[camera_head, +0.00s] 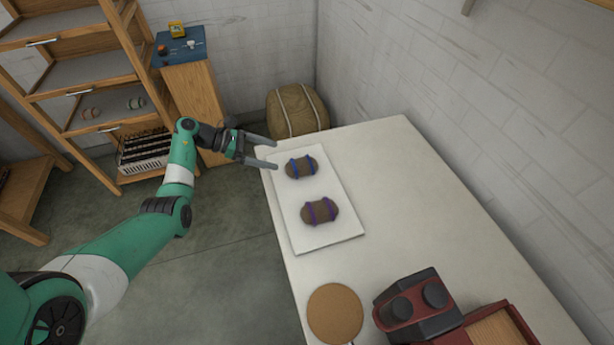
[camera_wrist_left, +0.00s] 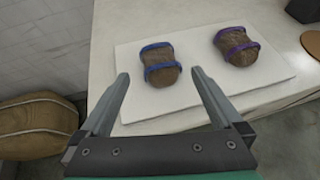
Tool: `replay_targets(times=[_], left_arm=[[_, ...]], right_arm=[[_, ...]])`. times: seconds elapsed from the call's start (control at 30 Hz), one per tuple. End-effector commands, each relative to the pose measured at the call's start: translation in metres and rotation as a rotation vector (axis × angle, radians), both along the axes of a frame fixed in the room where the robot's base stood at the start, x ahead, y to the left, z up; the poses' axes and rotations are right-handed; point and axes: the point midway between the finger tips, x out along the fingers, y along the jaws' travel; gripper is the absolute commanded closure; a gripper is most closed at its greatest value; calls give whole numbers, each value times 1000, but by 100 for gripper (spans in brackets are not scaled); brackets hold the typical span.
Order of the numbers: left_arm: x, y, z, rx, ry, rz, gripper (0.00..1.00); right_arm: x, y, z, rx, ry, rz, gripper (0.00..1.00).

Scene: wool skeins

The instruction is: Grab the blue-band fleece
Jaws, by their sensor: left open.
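The blue-band fleece (camera_head: 301,167) is a brown roll with two blue bands. It lies at the far end of a white tray (camera_head: 333,238) on the table. In the left wrist view the blue-band fleece (camera_wrist_left: 160,67) lies ahead, past and between the fingertips. A similar brown roll with purple bands (camera_head: 320,212) lies nearer on the same tray; it also shows in the left wrist view (camera_wrist_left: 238,46). My left gripper (camera_head: 276,153) is open and empty, just left of the blue-band fleece and apart from it. My right gripper is not in view.
The pale table (camera_head: 400,170) is clear to the right of the tray. A round brown board (camera_head: 335,313) and a dark red device (camera_head: 415,305) stand at the near end. A tan sack (camera_head: 297,109) sits beyond the table, and wooden shelves (camera_head: 85,75) stand at the left.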

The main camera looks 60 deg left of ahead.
Motion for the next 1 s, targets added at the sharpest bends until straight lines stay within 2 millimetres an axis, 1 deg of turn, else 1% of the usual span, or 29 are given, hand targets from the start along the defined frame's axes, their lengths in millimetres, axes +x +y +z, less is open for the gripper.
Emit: replay_targets(times=[0.07,0.17,0.43,0.53,0.67,0.77,0.9,1.0], left_arm=[[-2,3,0,2,-2,7,0],[3,0,-1,1,-2,4,0],[42,-16,-27,1,-2,0,0],[50,-19,-30,2,-3,3,0],[52,-20,-31,2,-3,4,0],[58,-23,-39,1,-3,2,0],[76,-31,-58,1,-2,1,0],[87,-35,-62,3,-2,2,0]], right_arm=[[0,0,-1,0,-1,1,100],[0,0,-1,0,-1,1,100],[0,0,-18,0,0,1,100],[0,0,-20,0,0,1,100],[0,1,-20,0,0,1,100],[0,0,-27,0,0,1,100],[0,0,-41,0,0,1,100],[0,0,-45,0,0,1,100]])
